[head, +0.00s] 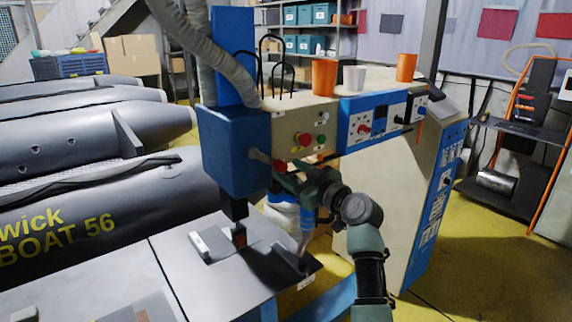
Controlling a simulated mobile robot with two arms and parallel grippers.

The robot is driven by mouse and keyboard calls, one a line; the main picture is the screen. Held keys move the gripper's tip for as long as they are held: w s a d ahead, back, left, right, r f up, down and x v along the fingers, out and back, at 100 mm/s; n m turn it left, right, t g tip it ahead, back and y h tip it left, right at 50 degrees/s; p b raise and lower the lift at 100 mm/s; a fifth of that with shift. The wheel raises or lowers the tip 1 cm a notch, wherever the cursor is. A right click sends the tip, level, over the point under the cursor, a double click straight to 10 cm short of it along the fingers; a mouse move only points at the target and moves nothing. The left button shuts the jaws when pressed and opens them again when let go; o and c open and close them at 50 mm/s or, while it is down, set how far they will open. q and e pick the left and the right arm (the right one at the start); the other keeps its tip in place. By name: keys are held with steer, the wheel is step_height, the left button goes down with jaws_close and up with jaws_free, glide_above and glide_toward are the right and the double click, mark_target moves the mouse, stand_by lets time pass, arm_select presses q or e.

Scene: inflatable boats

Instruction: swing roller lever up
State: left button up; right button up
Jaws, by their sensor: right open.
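The machine's blue head (235,140) stands above a grey work table (120,275). A short grey rod (258,155) sticks out of its right side toward my right gripper; I cannot tell for sure whether it is the roller lever. My right gripper (284,174) is open, just right of the blue head and below the control box. Its fingers are dark against the machine, so I cannot tell whether they touch the rod. A red knob (280,167) shows close by the fingers. My left gripper is not in view.
A beige control box (290,118) carries red and green buttons, with orange cups (324,77) and a white cup (354,79) on top. Grey inflatable boats (90,205) fill the left. A black rack (530,130) stands at right. Yellow floor (480,270) is open at lower right.

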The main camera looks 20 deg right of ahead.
mark_target(268, 160)
steer(key=shift+x, duration=1.25)
steer(key=shift+w+f, duration=0.1)
jaws_close()
stand_by(0.4)
